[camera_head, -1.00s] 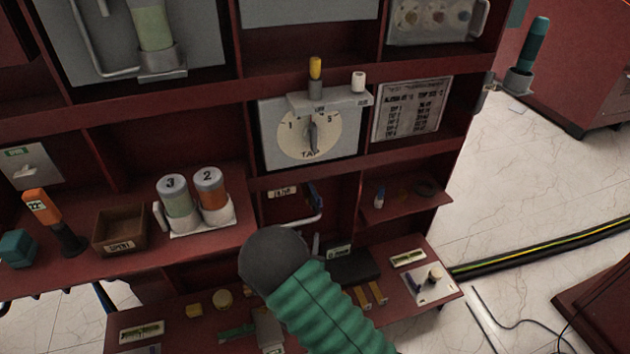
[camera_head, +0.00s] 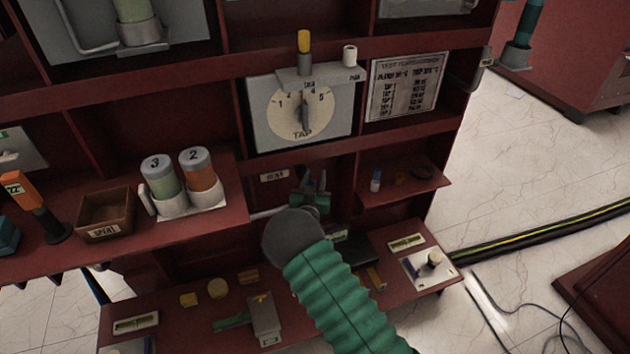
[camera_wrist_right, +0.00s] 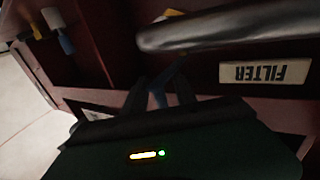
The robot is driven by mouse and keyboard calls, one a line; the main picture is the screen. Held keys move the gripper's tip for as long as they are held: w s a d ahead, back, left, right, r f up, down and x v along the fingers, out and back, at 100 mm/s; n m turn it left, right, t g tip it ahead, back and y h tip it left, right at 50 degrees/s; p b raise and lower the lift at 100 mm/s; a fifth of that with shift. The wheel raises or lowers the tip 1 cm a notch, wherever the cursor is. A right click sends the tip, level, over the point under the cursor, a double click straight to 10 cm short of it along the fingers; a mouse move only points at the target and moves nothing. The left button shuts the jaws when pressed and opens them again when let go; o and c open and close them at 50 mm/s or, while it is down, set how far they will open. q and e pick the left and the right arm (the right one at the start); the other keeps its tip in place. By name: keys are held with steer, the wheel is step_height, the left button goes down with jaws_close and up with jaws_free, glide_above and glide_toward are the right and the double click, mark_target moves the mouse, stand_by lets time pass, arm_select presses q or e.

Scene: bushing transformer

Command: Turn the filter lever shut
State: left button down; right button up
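The filter compartment below the tap dial holds a small white label (camera_head: 274,175) and a pale pipe (camera_head: 268,212). In the right wrist view the label reads FILTER (camera_wrist_right: 265,73), upside down, beside the thick grey pipe (camera_wrist_right: 230,28). A narrow blue piece (camera_wrist_right: 168,80), seemingly the filter lever, shows between the dark fingers of my right gripper (camera_wrist_right: 160,95). The fingers stand apart; contact with the blue piece cannot be told. In the head view my right gripper (camera_head: 313,181) reaches into this compartment and hides the blue piece. My left gripper is not in view.
The tap dial (camera_head: 302,110) sits just above. An upright divider and a small shelf (camera_head: 405,187) are on the right. Numbered canisters (camera_head: 180,178) and a brown box (camera_head: 106,214) stand left. A lower shelf (camera_head: 165,302) holds small parts.

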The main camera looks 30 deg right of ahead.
steer(key=shift+w+r, duration=0.1)
jaws_close()
stand_by(1.4)
